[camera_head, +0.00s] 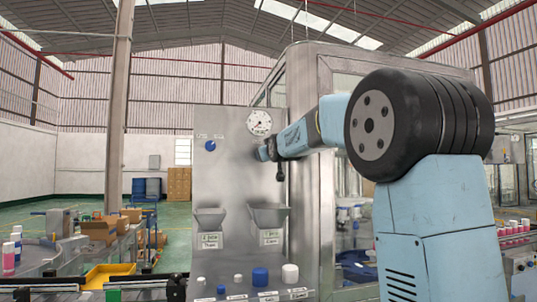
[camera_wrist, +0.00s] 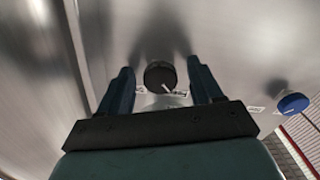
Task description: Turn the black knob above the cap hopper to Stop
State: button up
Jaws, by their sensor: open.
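In the wrist view, the black knob (camera_wrist: 159,74) sits on the metal panel between the fingers of my gripper (camera_wrist: 161,78). One open finger is on each side, with a visible gap to the knob. A white pointer mark on the knob points to the lower right in this view, towards one of two small labels (camera_wrist: 180,93) that are too blurred to read. In the head view, my gripper (camera_head: 265,153) is at the upright panel (camera_head: 235,180), above the right grey hopper (camera_head: 268,217); the black knob is hidden there.
A blue knob (camera_head: 210,145) is left of my gripper on the panel; it also shows in the wrist view (camera_wrist: 292,103). A round gauge (camera_head: 259,122) is just above my gripper.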

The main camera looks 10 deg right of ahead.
jog(key=c, duration=1)
jog(key=shift+d, duration=0.25)
jog(key=shift+c, duration=0.3)
jog(key=shift+a, duration=0.2)
jog(key=m, duration=1.7)
jog(key=shift+a+m, duration=0.2)
jog(key=shift+m, duration=0.2)
